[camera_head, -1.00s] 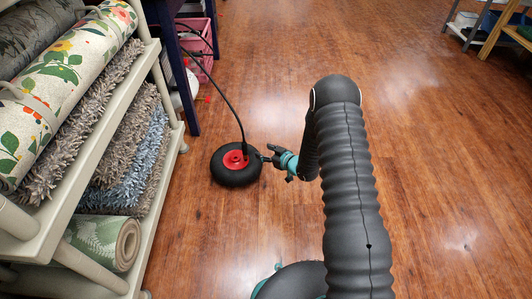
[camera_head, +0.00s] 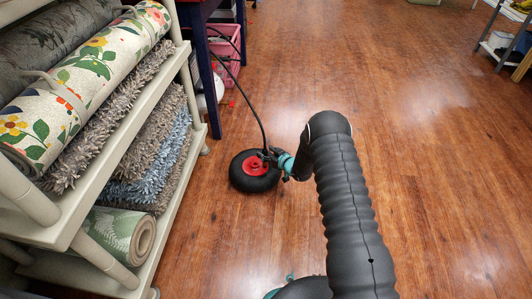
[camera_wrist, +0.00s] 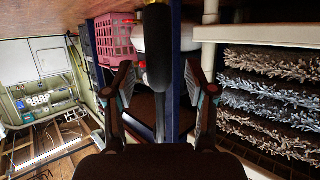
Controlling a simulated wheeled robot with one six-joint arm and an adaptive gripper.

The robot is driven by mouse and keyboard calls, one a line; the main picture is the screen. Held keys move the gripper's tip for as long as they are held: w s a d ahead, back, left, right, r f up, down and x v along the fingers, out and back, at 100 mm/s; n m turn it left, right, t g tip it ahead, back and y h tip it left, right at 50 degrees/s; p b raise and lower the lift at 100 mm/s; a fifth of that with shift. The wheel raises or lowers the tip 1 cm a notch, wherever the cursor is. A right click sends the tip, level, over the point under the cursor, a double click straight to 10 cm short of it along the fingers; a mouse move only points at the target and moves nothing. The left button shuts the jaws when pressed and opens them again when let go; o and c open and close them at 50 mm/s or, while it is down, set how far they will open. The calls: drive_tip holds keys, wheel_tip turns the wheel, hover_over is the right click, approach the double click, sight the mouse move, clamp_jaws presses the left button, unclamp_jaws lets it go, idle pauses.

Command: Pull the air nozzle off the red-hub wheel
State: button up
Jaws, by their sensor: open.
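The wheel with a black tyre (camera_head: 243,183) and red hub (camera_head: 255,170) lies flat on the wooden floor, left of centre in the head view. The air nozzle stands at the hub, with a black hose (camera_head: 246,98) rising from it and curving to the upper left. In the wrist view the thick black nozzle (camera_wrist: 157,45) is upright between my fingers. My gripper (camera_head: 268,153) is at the hub's right side; in the wrist view its two fingers (camera_wrist: 160,84) are spread, one on each side of the nozzle, with gaps visible. The nozzle's joint with the wheel is hidden.
A shelf (camera_head: 175,220) with rolled and shaggy rugs stands at the left. A dark blue table leg (camera_head: 211,105) and a pink crate (camera_head: 229,68) are behind the wheel.

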drive_tip(key=shift+w+a+f, duration=0.25)
drive_tip(key=shift+w+a, duration=0.15)
drive_tip(key=shift+w, duration=0.1)
clamp_jaws()
